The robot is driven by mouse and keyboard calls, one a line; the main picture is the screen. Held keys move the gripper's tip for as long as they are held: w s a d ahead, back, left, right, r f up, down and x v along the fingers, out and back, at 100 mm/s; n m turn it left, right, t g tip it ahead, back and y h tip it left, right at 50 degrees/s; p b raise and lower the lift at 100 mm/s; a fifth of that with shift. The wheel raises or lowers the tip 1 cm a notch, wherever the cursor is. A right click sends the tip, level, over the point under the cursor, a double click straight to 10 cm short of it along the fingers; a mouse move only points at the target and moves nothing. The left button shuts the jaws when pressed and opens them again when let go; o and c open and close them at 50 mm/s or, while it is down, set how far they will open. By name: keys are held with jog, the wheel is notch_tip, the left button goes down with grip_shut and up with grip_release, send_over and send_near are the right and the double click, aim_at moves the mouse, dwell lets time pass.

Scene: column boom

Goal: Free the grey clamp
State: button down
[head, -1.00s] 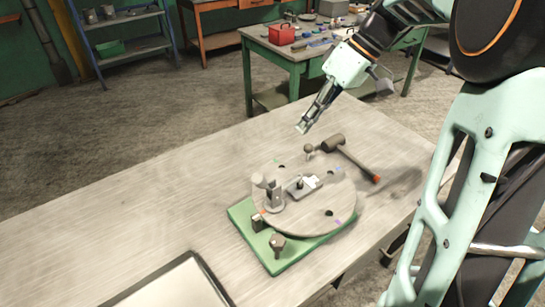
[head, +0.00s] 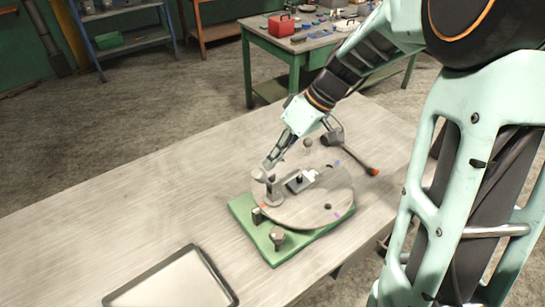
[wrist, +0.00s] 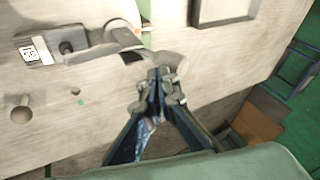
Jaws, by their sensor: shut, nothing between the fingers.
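A round grey disc (head: 310,208) lies on a green base plate (head: 270,250) on the workbench. In the wrist view the fingertips (wrist: 162,82) are just below the clamp's rounded end (wrist: 170,62). I cannot tell whether they touch.
A knob (head: 277,237) stands at the base plate's front corner. A black-rimmed tray (head: 172,284) lies front left. The left of the bench is clear. A green table (head: 290,52) stands behind.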

aim_at(261, 170)
dwell(0.3)
jog(key=shift+s+a+h+b, duration=0.25)
jog(key=shift+a+h+b, duration=0.1)
jog(key=shift+h, duration=0.05)
jog(key=shift+s+a+f+t+b, duration=0.1)
jog(key=shift+s+a+t+b, duration=0.1)
jog(key=shift+t+b, duration=0.15)
jog(key=shift+s+a+f+t+h+b, duration=0.25)
jog(key=shift+s+a+t+h+b, duration=0.2)
jog(key=shift+a+h+b, duration=0.35)
jog(key=shift+s+a+f+b, duration=0.5)
jog(key=shift+a+b, duration=0.2)
jog(key=shift+b, duration=0.05)
jog(key=shift+s+a+f+b, duration=0.45)
jog(key=shift+s+a+b, duration=0.05)
jog(key=shift+a+b, duration=0.25)
